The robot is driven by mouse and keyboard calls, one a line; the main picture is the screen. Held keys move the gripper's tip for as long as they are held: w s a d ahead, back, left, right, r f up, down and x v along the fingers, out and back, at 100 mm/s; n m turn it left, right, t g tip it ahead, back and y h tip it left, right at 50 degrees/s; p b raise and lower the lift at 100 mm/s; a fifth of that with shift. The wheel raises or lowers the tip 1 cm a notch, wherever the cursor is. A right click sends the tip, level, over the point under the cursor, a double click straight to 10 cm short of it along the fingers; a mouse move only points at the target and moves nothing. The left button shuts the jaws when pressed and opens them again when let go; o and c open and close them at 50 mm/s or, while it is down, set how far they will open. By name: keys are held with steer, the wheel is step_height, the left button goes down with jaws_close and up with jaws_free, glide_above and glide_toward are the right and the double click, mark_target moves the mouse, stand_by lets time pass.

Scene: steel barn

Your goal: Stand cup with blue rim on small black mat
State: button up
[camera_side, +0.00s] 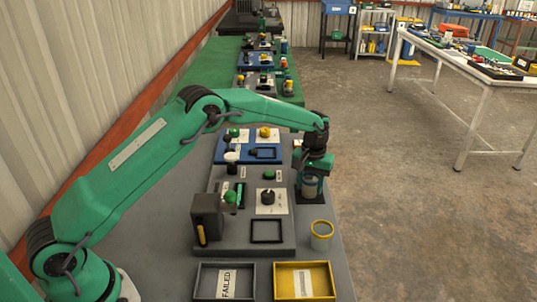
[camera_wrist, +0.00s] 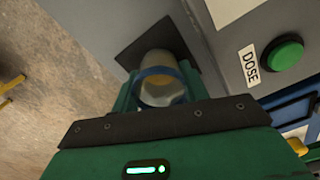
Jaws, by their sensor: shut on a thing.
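The cup with the blue rim (camera_side: 311,187) is upright in my gripper (camera_side: 314,174), low over the small black mat (camera_side: 317,199) at the table's right edge. In the wrist view the cup (camera_wrist: 162,92) sits between the green fingers (camera_wrist: 160,90), and its blue rim shows. The dark mat (camera_wrist: 133,52) shows beyond the cup. My gripper is shut on the cup. I cannot tell whether the cup's base touches the mat, as the cup hides part of it.
A cup with a yellow rim (camera_side: 321,236) stands nearer on the right edge. A grey control panel (camera_side: 228,240) with buttons lies left of the mat. A FAILED tray (camera_side: 250,285) and a yellow tray (camera_side: 318,281) lie in front. Bare floor (camera_side: 420,200) lies to the right.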

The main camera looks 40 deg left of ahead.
steer(key=shift+f, duration=0.2)
steer(key=o, duration=1)
steer(key=shift+o, duration=0.2)
step_height(320, 180, up, 12)
steer(key=shift+r, duration=0.2)
stand_by(0.5)
